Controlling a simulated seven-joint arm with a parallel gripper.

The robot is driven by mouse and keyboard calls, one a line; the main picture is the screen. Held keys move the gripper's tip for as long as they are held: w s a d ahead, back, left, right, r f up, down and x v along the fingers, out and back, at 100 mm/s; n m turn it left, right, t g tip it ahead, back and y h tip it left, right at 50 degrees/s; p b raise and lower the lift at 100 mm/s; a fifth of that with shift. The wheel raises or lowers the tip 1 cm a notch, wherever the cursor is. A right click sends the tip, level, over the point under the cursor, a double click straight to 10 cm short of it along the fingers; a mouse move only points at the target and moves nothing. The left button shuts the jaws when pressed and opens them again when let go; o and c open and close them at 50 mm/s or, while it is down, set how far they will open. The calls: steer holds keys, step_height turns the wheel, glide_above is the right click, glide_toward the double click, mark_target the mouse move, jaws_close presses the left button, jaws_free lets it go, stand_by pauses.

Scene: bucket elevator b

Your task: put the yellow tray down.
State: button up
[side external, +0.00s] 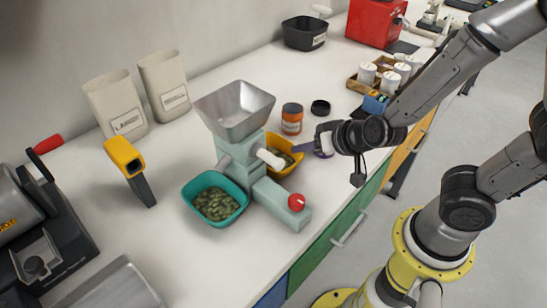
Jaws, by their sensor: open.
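The yellow tray (293,170) stands on the white counter, close behind the pale green mill (243,165).
A teal tray (215,200) of green pieces stands left of the mill. The mill has a metal hopper (235,104) and a red knob (296,202). An orange jar (292,118) and a black lid (320,107) stand behind. A yellow-black scanner (130,165) stands left.

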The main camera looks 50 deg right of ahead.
steer(key=x, duration=0.5)
jaws_close()
stand_by(1.4)
